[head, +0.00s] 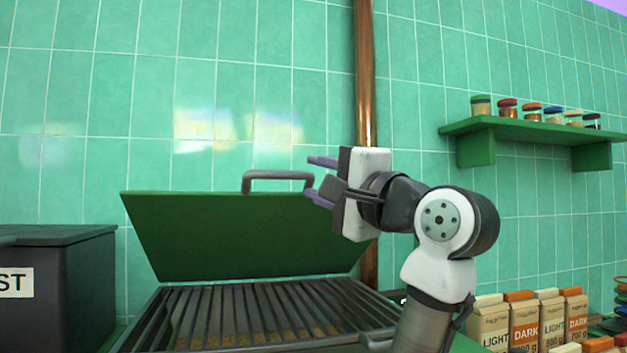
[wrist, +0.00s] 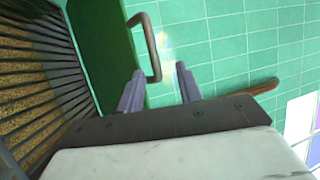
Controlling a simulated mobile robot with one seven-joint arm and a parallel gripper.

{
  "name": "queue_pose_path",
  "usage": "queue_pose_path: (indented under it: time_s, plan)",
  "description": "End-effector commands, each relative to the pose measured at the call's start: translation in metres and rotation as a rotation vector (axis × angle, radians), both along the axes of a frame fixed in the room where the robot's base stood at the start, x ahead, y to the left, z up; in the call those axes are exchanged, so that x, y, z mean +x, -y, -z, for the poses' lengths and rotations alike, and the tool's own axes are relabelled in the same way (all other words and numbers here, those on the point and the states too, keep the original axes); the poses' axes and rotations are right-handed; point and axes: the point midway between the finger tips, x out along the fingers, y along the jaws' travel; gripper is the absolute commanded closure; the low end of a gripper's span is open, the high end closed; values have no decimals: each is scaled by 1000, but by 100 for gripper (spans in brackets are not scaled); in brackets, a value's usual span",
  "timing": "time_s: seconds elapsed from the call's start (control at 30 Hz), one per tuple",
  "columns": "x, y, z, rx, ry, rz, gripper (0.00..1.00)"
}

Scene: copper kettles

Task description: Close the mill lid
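The mill has a green lid (head: 245,240) that stands raised, leaning back toward the tiled wall. A grey bar handle (head: 278,176) sits on its top edge. The slatted mill body (head: 240,312) lies open below, with brown grain between the slats. My gripper (head: 316,178) is at the right of the handle, with its fingers apart and pointing left. In the wrist view the lid (wrist: 108,45) and the handle (wrist: 152,48) show ahead of my gripper (wrist: 158,88). The handle's near end looks in line with the gap between the open fingers. I cannot tell whether they touch.
A black bin (head: 60,285) stands left of the mill. A copper pipe (head: 364,80) runs up the wall behind my gripper. A green shelf (head: 535,126) with several jars is at the upper right. Several flour cartons (head: 525,322) stand at the lower right.

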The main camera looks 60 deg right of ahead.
Motion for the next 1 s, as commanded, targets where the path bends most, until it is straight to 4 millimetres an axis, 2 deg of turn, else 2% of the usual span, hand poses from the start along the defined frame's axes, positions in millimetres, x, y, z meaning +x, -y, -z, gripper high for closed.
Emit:
queue_pose_path:
  time_s: [0.5, 1.0]
  plan:
    - [-30, -9, 10, -1, 0, 0, 64]
    - [-32, -10, 11, -1, -1, -1, 64]
